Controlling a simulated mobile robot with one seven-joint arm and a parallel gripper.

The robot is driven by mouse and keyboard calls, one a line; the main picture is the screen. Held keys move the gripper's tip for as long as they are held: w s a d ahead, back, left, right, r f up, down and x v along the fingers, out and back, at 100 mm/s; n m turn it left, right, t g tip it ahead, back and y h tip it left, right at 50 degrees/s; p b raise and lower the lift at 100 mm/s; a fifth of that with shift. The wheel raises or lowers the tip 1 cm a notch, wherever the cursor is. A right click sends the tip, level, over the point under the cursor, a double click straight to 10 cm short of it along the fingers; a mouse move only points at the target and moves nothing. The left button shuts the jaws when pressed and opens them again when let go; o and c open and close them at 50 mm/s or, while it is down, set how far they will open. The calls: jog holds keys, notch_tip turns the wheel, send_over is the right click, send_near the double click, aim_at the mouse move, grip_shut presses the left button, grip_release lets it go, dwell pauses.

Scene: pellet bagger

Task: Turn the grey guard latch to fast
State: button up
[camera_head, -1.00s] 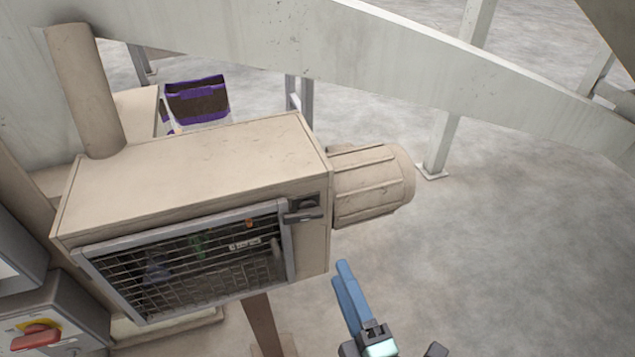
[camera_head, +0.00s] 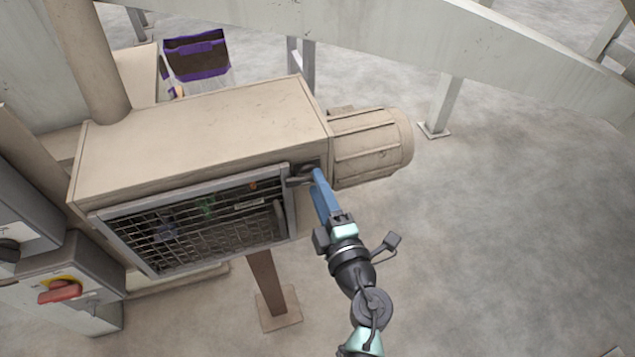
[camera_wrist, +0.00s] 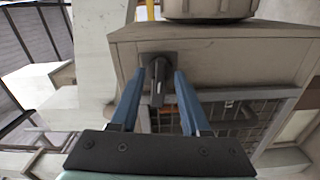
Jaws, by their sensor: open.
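The grey guard latch (camera_head: 301,178) is a dark handle on a small plate at the upper right corner of the mesh guard (camera_head: 196,222), on the front of the beige housing. In the wrist view the latch (camera_wrist: 158,78) stands between my two blue fingers. My gripper (camera_head: 316,178) is open with its fingertips at the latch, one finger on each side. In the wrist view there seems to be a gap between each finger and the handle. In the head view my fingers hide part of the latch.
A beige ribbed motor (camera_head: 371,146) sticks out right of the housing, close to my gripper. A red switch handle (camera_head: 60,291) is on a grey box at lower left. A purple-edged bin (camera_head: 197,57) stands behind. The floor at right is clear.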

jog(key=shift+w+a, duration=0.15)
jog(key=shift+w, duration=0.3)
jog(key=shift+c, duration=0.2)
grip_shut()
jog(key=shift+n+p, duration=0.4)
jog(key=shift+n, duration=0.5)
jog(key=shift+o, duration=0.2)
grip_release()
